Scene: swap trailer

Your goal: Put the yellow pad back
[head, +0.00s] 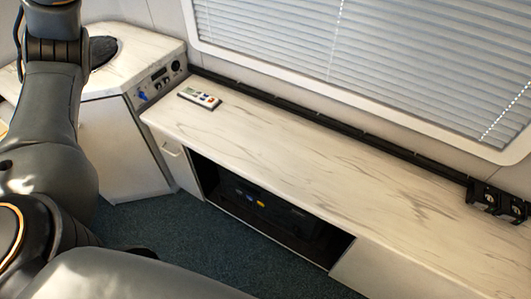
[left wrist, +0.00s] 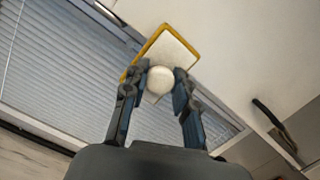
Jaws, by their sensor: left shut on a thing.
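The yellow pad (left wrist: 169,47) shows in the left wrist view as a tilted square with a yellow edge and a pale face. A white round part (left wrist: 160,77) sits at its near side, between the fingers of my left gripper (left wrist: 160,81). The gripper is shut on the pad by this round part. Part of the pad's near side is hidden by the fingers. The head view shows my left arm at the left, but not its gripper or the pad. My right gripper is in neither view.
A long marble-patterned counter (head: 300,150) runs under a window with blinds (head: 370,50). A remote (head: 199,98) lies on it; black boxes (head: 495,201) stand at its right end. Below is an open dark compartment (head: 270,208). The counter's middle is clear. A dark handle (left wrist: 268,114) shows in the wrist view.

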